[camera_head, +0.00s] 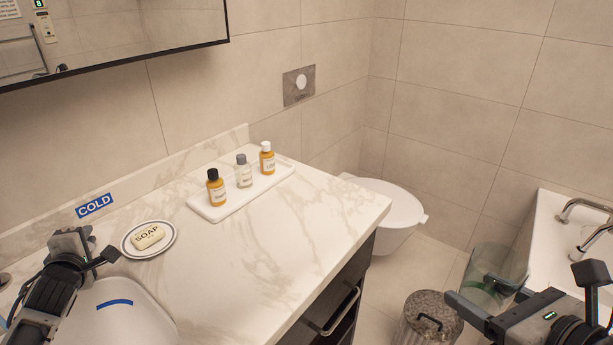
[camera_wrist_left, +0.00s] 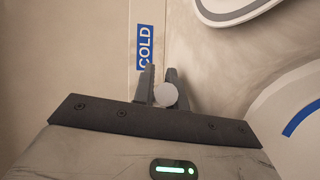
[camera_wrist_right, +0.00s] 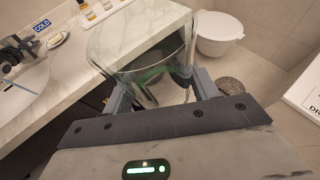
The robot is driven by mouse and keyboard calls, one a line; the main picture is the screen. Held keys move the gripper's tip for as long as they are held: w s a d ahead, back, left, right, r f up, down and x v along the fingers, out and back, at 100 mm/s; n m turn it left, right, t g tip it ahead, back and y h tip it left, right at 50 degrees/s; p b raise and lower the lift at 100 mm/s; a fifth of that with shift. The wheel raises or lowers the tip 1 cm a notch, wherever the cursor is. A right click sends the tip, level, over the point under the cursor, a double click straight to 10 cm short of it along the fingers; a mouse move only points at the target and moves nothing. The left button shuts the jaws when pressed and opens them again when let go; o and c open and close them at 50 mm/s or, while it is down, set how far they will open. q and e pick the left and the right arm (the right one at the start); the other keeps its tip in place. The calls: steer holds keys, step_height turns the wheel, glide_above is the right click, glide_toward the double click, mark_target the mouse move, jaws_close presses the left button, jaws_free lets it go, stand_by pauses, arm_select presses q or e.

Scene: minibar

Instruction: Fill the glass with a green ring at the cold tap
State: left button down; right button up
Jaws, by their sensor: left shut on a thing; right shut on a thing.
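The clear glass with a green ring (camera_head: 497,262) is held at the right of the head view, beyond the counter's right edge and in front of the bathtub. It looks roughly upright, with no water visible. My right gripper (camera_head: 487,298) is shut on it; it fills the middle of the right wrist view (camera_wrist_right: 140,50). My left gripper (camera_head: 78,243) is by the wall below the blue COLD sign (camera_head: 94,206). In the left wrist view its fingers are shut on a round grey knob (camera_wrist_left: 166,95), apparently the cold tap's. The spout cannot be made out.
A white basin (camera_head: 140,322) with a blue arc mark lies right of my left gripper. A soap dish (camera_head: 168,250) and a white tray (camera_head: 218,215) with three bottles stand on the marble counter (camera_head: 255,262). A bin (camera_head: 420,325), toilet (camera_head: 385,205) and bathtub (camera_head: 548,235) are to the right.

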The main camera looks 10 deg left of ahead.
arm_select(q)
steer(key=c, duration=1.4)
jaws_free()
steer(key=shift+s, duration=0.1)
steer(key=shift+c, duration=0.2)
steer(key=v, duration=1.2)
